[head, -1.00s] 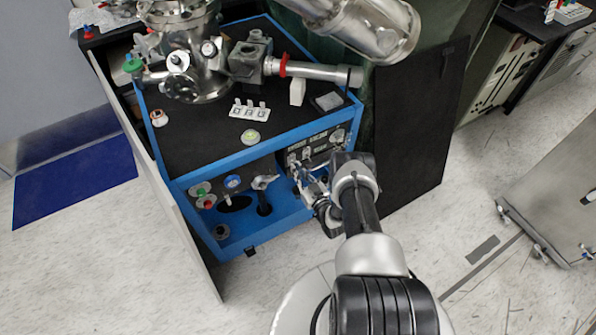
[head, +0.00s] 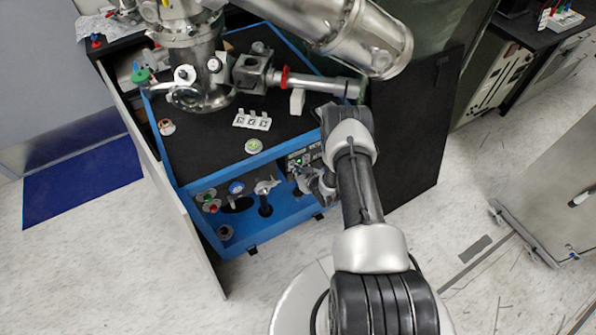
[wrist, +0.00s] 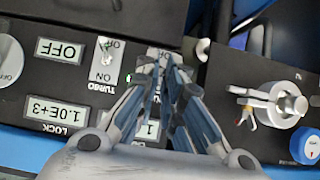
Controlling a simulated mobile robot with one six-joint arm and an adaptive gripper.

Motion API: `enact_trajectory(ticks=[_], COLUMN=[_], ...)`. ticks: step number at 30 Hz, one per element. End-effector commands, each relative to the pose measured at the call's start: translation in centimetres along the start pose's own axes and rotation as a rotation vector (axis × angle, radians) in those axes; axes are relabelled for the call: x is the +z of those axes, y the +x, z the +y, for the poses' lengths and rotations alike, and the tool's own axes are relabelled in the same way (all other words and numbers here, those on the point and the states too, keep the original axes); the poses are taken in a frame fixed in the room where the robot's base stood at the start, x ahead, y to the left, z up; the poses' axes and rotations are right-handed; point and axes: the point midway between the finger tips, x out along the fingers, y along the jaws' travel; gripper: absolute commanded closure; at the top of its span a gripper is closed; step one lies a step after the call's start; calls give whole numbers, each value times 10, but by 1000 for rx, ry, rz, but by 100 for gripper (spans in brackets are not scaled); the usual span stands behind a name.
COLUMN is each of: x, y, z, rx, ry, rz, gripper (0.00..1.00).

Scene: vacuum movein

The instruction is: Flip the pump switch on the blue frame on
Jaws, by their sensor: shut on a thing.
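The blue frame (head: 228,169) stands left of centre in the head view, with a dark control panel set in its front. The panel (wrist: 80,16) shows upside down in the wrist view, with a TURBO toggle switch (wrist: 105,58) on it. My gripper (wrist: 162,60) has its fingers drawn together at the panel, just right of that toggle. It also shows in the head view (head: 303,180). The fingertips cover the switch there, which I take as the pump switch; its lever is hidden. A small green light (wrist: 128,78) glows beside the fingertips.
Displays read OFF (wrist: 60,51) and 1.0E+3 (wrist: 56,113). A metal valve (wrist: 275,105) and a blue knob (wrist: 306,146) sit right of my gripper. A steel chamber (head: 195,60) stands on the frame. A black board (head: 415,150) stands to the right.

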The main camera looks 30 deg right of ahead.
Motion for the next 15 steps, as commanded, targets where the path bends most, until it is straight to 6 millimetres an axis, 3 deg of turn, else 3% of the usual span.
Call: enact_trajectory(ticks=[15], x=[-5], y=[-1], z=[0], rx=[0], ry=[2], rz=[-137], gripper=[100])
